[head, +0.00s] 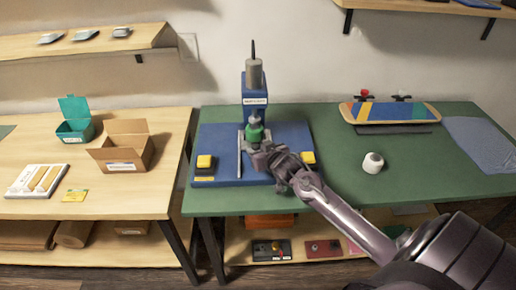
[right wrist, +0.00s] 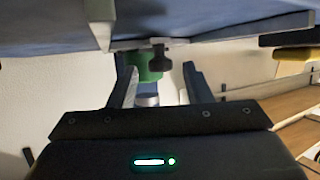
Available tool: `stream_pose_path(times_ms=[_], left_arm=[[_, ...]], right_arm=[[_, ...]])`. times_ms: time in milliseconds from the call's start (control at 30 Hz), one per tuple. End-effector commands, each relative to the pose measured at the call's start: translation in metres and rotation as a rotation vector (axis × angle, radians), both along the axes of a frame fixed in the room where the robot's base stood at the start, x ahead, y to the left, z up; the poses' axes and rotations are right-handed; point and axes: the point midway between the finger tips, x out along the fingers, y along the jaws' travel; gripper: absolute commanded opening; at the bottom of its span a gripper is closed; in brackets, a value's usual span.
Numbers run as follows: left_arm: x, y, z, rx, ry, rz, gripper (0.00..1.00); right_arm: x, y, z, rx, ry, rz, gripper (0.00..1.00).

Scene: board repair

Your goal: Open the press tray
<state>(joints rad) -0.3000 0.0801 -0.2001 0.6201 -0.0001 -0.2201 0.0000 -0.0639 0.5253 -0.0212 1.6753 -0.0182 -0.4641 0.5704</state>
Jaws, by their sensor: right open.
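The press (head: 254,97) stands on a blue base (head: 217,142) at the back of the green table, with a grey cylinder on top. A green round part (head: 254,132) sits under its head on the light grey press tray (head: 243,133), which lies between rails. My right gripper (head: 262,158) is at the front of the tray and hides part of it. In the right wrist view, which looks upside down, a black knob (right wrist: 158,57) shows near the open fingers (right wrist: 160,90), with the green part (right wrist: 150,70) beside it. I cannot tell whether the fingers touch the knob. My left gripper is out of view.
Yellow-topped buttons (head: 204,162) sit at both sides of the blue base. A white roll (head: 373,163), a striped skateboard deck (head: 389,112) and a blue cloth (head: 480,143) lie to the right. The left table holds an open cardboard box (head: 123,150) and a teal box (head: 75,127).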

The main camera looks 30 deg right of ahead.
Motion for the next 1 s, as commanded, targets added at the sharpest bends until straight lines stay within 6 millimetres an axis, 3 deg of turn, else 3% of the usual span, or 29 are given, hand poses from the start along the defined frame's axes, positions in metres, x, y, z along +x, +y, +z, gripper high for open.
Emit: stream_pose_path(times_ms=[400,733,1000], left_arm=[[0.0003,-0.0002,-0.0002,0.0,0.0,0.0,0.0],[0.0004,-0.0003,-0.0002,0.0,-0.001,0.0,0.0],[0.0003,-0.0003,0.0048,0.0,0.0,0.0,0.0]], right_arm=[[0.0094,-0.0012,-0.0039,-0.001,0.001,0.0,0.45],[0.0092,-0.0013,-0.004,-0.001,0.001,0.0,0.02],[0.0046,0.002,-0.0034,0.0,0.003,0.001,0.0]])
